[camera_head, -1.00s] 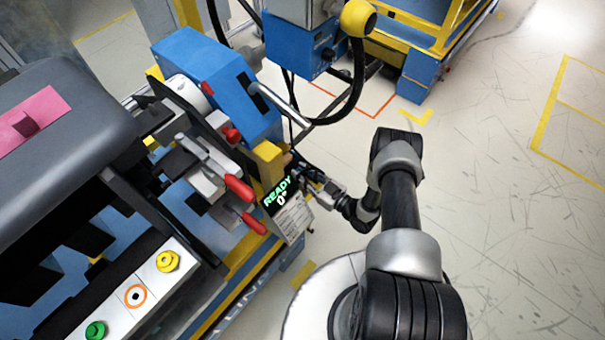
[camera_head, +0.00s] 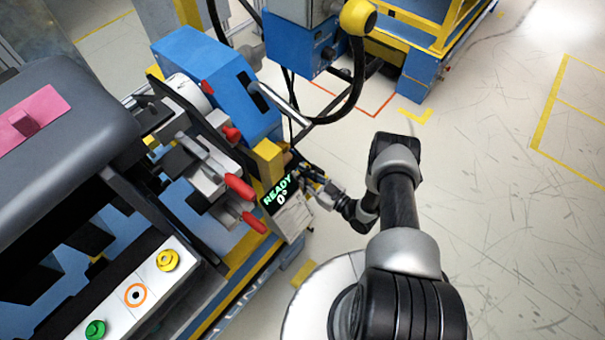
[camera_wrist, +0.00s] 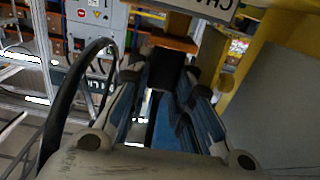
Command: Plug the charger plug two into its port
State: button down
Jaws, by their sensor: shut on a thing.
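My gripper (camera_wrist: 165,95) is shut on a dark block-like piece, which I take to be the charger plug (camera_wrist: 166,72); its two blue-padded fingers lie on either side of it. Just beyond the plug is an orange-brown part (camera_wrist: 172,43); I cannot tell whether the two touch. In the head view my gripper (camera_head: 312,178) is small, beside the dashboard module's right side, close to the "READY 0°" display (camera_head: 281,192). The plug cannot be made out there. The port is not clearly visible in either view.
A black cable (camera_wrist: 70,90) loops along the left of my gripper in the wrist view. A yellow post (camera_wrist: 250,65) and grey panel (camera_wrist: 275,110) stand close on the right. Red-handled clamps (camera_head: 238,187) are left of the display. The floor at right is clear.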

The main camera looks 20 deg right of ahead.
jog(key=shift+f, duration=0.85)
jog(key=c, duration=1.3)
grip_release()
jog(key=shift+c, duration=0.2)
jog(key=shift+s+a+f, duration=0.15)
jog(key=shift+s, duration=0.05)
jog(key=v, duration=1.2)
jog(key=shift+w+d, duration=0.25)
